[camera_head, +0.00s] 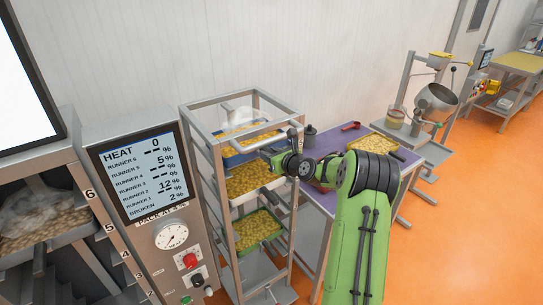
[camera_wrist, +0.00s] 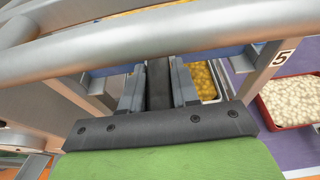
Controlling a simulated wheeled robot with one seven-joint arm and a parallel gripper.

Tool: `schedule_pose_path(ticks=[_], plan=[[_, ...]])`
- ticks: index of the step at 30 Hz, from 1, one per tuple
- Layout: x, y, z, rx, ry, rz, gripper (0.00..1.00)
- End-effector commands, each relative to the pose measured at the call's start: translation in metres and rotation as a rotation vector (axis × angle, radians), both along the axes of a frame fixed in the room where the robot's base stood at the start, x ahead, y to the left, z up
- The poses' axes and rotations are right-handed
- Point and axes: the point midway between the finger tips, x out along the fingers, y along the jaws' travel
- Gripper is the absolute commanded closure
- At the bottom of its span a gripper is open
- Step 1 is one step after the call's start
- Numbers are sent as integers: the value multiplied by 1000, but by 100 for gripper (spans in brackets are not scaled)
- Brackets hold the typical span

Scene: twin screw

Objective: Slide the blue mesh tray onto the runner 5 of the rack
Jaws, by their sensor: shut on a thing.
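The blue mesh tray (camera_head: 232,160) sits high in the metal rack (camera_head: 216,185), with yellow pieces in it. My gripper (camera_head: 268,152) reaches in from the right and is shut on the tray's near edge. In the wrist view the dark gripper fingers (camera_wrist: 159,82) run up behind a rack bar, which hides their tips. A blue strip of the tray (camera_wrist: 222,52) shows beside them. A label 5 (camera_wrist: 282,57) is on the rack post at right. I cannot tell whether the tray rests fully on that runner.
A white tray (camera_head: 264,184) and a green tray (camera_head: 256,243) of yellow pieces sit lower in the rack. A heater panel (camera_head: 143,176) stands close at left. Orange floor is free at far right.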

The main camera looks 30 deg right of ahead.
Motion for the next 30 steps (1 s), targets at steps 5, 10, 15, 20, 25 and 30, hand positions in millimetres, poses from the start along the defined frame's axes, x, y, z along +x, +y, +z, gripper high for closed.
schedule_pose_path(ticks=[5,10,15,20,25,30], plan=[[1,0,2,-2,-7,1,100],[1,0,0,-2,-7,1,100],[1,0,-2,-2,-7,1,100],[1,0,-4,-1,-7,0,100],[1,0,-6,-1,-7,0,100],[1,0,-8,-1,-7,0,100]])
